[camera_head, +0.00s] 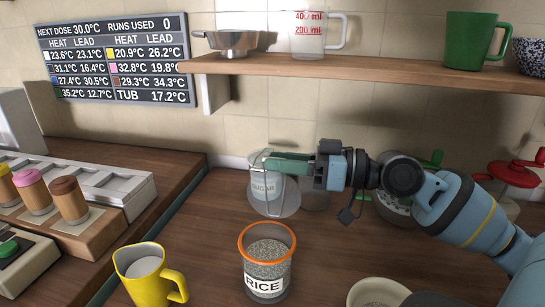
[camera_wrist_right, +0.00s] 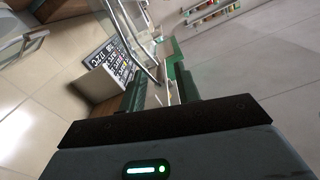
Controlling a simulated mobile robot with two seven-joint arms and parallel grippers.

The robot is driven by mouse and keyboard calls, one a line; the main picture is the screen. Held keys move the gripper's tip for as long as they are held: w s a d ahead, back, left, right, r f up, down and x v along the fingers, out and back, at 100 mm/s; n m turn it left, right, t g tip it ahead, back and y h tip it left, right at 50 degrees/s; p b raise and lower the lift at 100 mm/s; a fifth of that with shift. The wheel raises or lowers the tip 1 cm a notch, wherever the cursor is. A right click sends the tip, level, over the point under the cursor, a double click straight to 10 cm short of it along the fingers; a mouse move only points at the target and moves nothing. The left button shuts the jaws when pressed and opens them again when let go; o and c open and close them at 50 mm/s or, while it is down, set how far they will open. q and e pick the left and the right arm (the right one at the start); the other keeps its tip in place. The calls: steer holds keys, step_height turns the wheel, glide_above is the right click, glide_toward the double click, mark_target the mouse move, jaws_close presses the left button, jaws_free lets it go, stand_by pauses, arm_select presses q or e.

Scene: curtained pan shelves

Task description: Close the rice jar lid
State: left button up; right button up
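The rice jar (camera_head: 266,270) stands upright on the wooden counter, clear, with a "RICE" label and an orange ring at its open mouth. A clear round lid (camera_head: 285,204) stands raised behind the mouth, overlapping the sugar jar in the view. My right gripper (camera_head: 272,161) reaches in from the right at the lid's upper part. Its green fingers (camera_wrist_right: 160,85) look apart in the right wrist view, with a curved clear edge and thin wire near them. Whether they touch the lid is unclear. My left gripper is out of view.
The sugar jar (camera_head: 262,187) stands close behind the lid. A yellow jug (camera_head: 145,280) is left of the rice jar; a pale bowl (camera_head: 378,292) is at right. A wooden shelf (camera_head: 380,70) runs above.

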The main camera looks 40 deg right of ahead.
steer(key=shift+p+x, duration=0.35)
steer(key=shift+x, duration=0.8)
jaws_close()
